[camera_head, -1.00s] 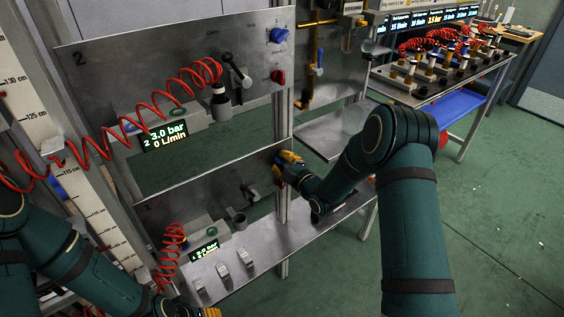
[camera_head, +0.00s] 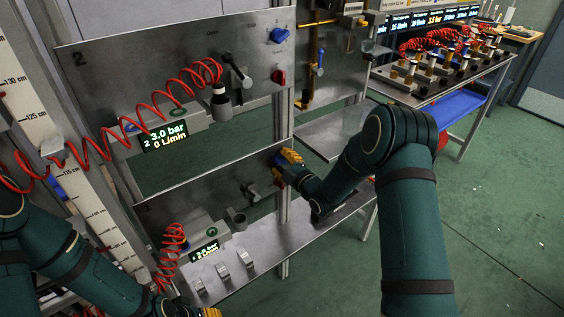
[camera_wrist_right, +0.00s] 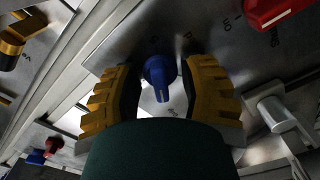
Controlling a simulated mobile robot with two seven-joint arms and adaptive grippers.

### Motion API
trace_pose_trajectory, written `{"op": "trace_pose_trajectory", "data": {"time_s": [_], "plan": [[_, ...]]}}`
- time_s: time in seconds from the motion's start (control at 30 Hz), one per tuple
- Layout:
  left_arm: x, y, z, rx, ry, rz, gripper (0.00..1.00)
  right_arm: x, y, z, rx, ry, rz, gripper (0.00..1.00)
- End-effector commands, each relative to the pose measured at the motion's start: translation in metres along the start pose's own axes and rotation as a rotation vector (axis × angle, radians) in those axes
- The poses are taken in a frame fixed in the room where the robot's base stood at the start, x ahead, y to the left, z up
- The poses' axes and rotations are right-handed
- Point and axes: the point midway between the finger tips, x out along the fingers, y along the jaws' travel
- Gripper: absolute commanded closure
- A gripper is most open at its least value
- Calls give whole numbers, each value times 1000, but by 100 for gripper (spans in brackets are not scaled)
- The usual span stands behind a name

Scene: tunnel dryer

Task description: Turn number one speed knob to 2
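The number one panel (camera_head: 215,190) is the lower metal panel. In the right wrist view, a blue knob (camera_wrist_right: 159,77) on a metal panel points down the picture. My right gripper (camera_head: 285,166) is at the right end of the lower panel and hides the knob there in the head view. In the wrist view, the yellow fingers of my right gripper (camera_wrist_right: 160,92) stand open on either side of the blue knob, with a visible gap on each side. The scale marks around the knob are too blurred to read. My left gripper (camera_head: 211,313) barely shows at the bottom edge.
A red switch (camera_wrist_right: 276,10) and a metal cylinder (camera_wrist_right: 278,114) are close to the right finger in the wrist view. The upper panel (camera_head: 130,75), marked 2, has its own blue knob (camera_head: 279,36) and red switch (camera_head: 279,77). A metal shelf (camera_head: 255,245) lies below.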

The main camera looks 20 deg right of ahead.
Motion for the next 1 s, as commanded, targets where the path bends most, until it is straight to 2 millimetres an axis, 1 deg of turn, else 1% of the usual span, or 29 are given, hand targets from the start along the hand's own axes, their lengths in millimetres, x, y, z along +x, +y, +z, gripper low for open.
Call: {"op": "trace_pose_trajectory", "data": {"time_s": [0.07,0.17,0.27,0.4,0.6,0.7,0.8,1.0], "plan": [[0,0,0,0,0,0,53,-5,0,1,0,-1,0,59],[0,0,0,0,0,0,53,-17,0,1,1,-3,-1,59],[0,0,0,0,0,0,53,-35,0,1,1,-4,-1,59],[0,0,0,0,0,0,53,-65,0,1,2,-5,-1,59],[0,0,0,0,0,0,53,-100,0,1,1,-3,-1,59],[0,0,0,0,0,0,53,-111,0,1,0,-2,0,59],[0,0,0,0,0,0,53,-117,0,0,-1,-1,0,59],[0,0,0,0,0,0,53,-119,0,0,-1,0,0,59]]}}
